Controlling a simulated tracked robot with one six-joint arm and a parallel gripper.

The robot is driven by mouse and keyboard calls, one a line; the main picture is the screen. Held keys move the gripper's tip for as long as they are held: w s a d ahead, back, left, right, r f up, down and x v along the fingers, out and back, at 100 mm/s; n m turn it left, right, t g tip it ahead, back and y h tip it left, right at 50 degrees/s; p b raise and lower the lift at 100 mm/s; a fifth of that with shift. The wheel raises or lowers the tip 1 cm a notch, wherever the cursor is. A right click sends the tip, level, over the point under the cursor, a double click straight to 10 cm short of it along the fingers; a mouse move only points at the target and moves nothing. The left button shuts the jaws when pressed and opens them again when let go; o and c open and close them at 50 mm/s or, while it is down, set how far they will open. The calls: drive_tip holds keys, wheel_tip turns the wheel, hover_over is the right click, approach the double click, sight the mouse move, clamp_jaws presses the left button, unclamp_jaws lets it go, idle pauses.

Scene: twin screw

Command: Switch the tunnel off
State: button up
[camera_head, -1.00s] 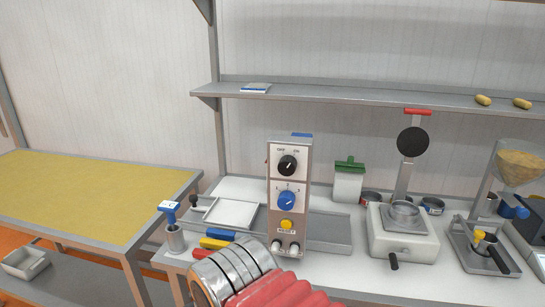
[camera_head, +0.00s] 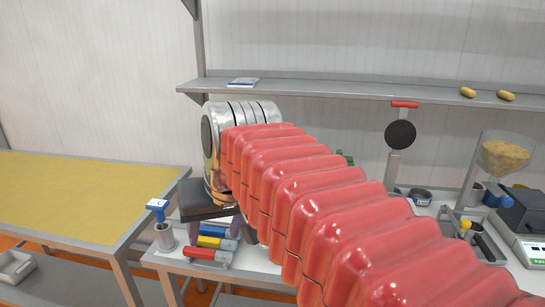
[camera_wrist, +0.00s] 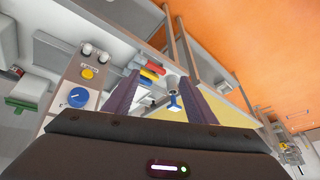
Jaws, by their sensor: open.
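The control panel (camera_wrist: 66,88) shows in the wrist view at left, with a blue dial (camera_wrist: 77,97), a yellow button (camera_wrist: 88,73) and small pale knobs at its end. The panel's black OFF/ON switch is not visible now; in the head view my arm covers the panel. My gripper (camera_wrist: 158,80) is open and empty in the wrist view, its dark fingers to the right of the panel, apart from the dial in the picture.
Blue, yellow and red-handled items (camera_head: 212,243) lie at the bench's front left, beside a blue-topped tool in a metal cup (camera_head: 164,236). A yellow-topped table (camera_head: 80,195) stands left. A shelf (camera_head: 330,92) runs above. A hopper machine (camera_head: 503,155) stands right.

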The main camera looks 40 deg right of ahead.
drive_tip(key=s+d+r+m, duration=0.1)
drive_tip(key=d+r+m, duration=0.6)
drive_tip(key=d+r, duration=1.1)
drive_tip(key=shift+s+d+r+h, duration=0.25)
drive_tip(key=shift+s+d+h, duration=0.05)
drive_tip(key=shift+s+h, duration=0.1)
drive_tip(key=x, duration=1.4)
drive_tip(key=shift+a, duration=0.15)
drive_tip(key=shift+s, duration=0.1)
drive_tip(key=shift+c, duration=0.5)
drive_tip(key=c, duration=0.9)
drive_tip(key=shift+c, duration=0.2)
